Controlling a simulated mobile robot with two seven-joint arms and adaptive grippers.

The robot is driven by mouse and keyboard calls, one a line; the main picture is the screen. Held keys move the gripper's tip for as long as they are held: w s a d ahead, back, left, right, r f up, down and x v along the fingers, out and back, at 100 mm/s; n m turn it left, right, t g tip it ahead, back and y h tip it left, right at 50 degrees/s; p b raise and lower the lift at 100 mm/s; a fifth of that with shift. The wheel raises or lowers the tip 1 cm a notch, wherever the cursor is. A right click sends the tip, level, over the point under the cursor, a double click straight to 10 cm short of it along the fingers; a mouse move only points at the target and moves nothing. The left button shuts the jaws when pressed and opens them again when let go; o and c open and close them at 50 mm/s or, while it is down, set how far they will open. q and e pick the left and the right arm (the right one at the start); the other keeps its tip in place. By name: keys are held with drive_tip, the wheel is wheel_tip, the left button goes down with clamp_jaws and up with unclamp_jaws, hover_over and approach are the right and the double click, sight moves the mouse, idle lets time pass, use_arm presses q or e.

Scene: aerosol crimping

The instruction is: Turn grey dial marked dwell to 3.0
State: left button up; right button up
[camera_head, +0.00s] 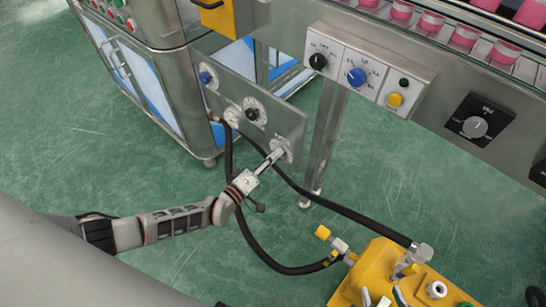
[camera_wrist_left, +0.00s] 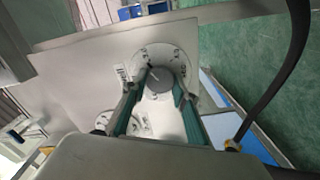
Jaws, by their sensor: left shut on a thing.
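A grey dial (camera_wrist_left: 160,80) with a pale pointer line sits on a round white scale on a metal panel (camera_head: 233,88). The pointer leans to the upper left in the left wrist view; the scale's numbers are too small to read. My left gripper (camera_head: 276,157) reaches the panel's lower right corner. Its two fingers (camera_wrist_left: 156,98) are shut on the grey dial, one on each side. In the head view the gripper mostly hides this dial, and I cannot read its label. My right gripper is not in view.
The same panel carries a blue knob (camera_head: 205,78) and a black knob (camera_head: 252,113). A control box with a blue dial (camera_head: 356,76) and a yellow button (camera_head: 395,99) is to the right. A black hose (camera_head: 245,232) loops beneath my gripper to a yellow machine (camera_head: 375,271).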

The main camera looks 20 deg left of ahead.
idle(0.4)
use_arm(q)
drive_tip(key=o, duration=1.1)
drive_tip(key=v, duration=1.2)
